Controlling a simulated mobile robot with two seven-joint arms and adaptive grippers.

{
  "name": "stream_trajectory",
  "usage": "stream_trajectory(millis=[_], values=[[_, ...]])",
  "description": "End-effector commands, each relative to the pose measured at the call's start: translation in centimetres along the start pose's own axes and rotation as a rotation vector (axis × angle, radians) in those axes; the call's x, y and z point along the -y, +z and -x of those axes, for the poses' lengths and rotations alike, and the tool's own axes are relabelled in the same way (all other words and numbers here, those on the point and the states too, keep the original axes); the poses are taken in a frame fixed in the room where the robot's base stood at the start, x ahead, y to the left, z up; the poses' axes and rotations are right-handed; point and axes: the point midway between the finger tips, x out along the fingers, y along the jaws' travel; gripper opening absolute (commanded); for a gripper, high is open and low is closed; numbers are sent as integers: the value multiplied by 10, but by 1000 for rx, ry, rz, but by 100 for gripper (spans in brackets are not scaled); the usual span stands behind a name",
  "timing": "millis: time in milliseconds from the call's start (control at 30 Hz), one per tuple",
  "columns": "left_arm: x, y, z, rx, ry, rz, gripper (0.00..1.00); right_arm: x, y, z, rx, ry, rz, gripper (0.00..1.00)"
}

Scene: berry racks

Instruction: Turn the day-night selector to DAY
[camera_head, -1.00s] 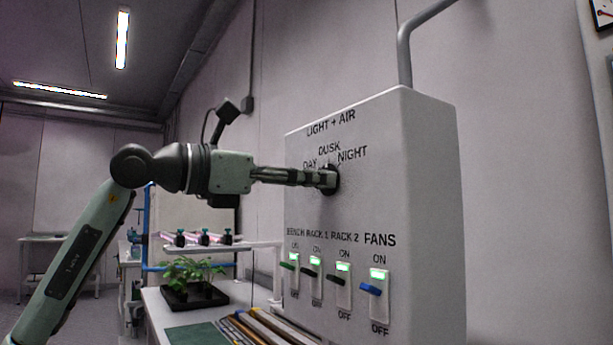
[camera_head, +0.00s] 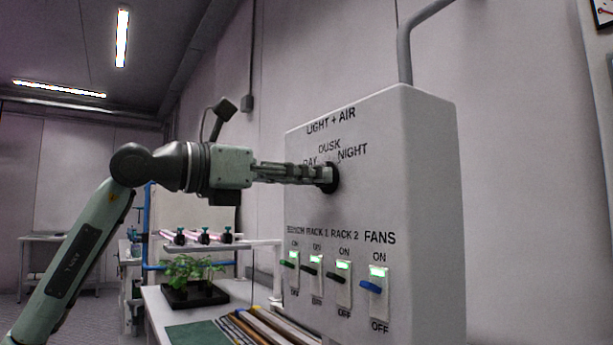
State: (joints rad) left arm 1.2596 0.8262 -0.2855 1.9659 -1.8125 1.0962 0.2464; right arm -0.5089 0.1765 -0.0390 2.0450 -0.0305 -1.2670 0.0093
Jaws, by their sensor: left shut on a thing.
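The day-night selector (camera_head: 333,180) is a dark round knob on the front of a grey control box (camera_head: 420,220) labelled LIGHT + AIR. The words DAY, DUSK and NIGHT stand in an arc above it, with DAY partly covered by my gripper. My left gripper (camera_head: 322,175) reaches in from the left and is shut on the selector. Its fingers hide most of the knob, so I cannot tell which word it points to. My right gripper is not in view.
Below the selector, several switches with lit green windows, such as the blue FANS switch (camera_head: 371,287), sit on the box. A black tray of plants (camera_head: 194,295) stands on the bench at the lower left. A grey conduit (camera_head: 404,55) rises from the box top.

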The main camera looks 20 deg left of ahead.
Motion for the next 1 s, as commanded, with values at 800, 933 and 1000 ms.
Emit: stream_trajectory(millis=[800,933,1000], values=[[0,-2,0,20,4,640,0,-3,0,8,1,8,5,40],[0,-2,0,22,4,689,0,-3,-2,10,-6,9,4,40],[0,-2,0,23,4,707,0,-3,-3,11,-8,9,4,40]])
